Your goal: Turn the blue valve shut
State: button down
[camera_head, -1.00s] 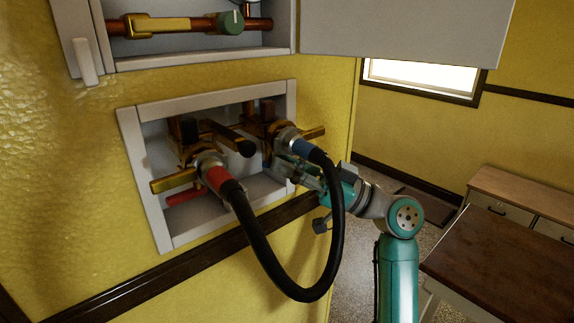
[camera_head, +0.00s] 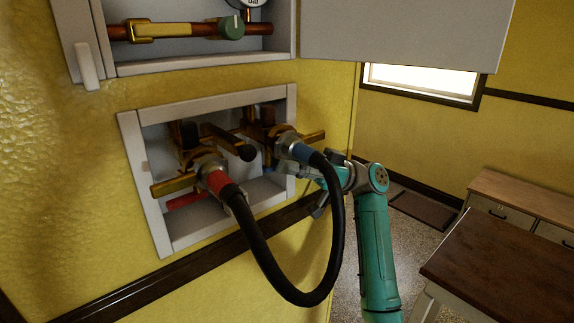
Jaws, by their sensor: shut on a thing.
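The blue valve (camera_head: 285,138) is the right-hand brass tap in the white-framed wall recess, with a blue collar (camera_head: 302,152) where the black hose joins it. My gripper (camera_head: 284,168) is at the recess's right side, just below this tap, reaching in from the right. It is shut on the blue valve's handle, which is mostly hidden behind the gripper and the hose. The fingertips are small and partly hidden too. The left-hand tap has a red collar (camera_head: 221,183) and a red handle (camera_head: 190,200) low in the recess.
A black hose (camera_head: 290,291) loops between both taps and hangs in front of my gripper and wrist. A dark lever (camera_head: 236,148) sticks out between the taps. Above is an open cabinet with a green knob (camera_head: 231,27). A brown-topped counter (camera_head: 490,265) stands at right.

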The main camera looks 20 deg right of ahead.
jog(key=shift+g, duration=0.4)
jog(key=c, duration=1.1)
grip_release()
jog(key=shift+w, duration=0.1)
jog(key=shift+t, duration=0.4)
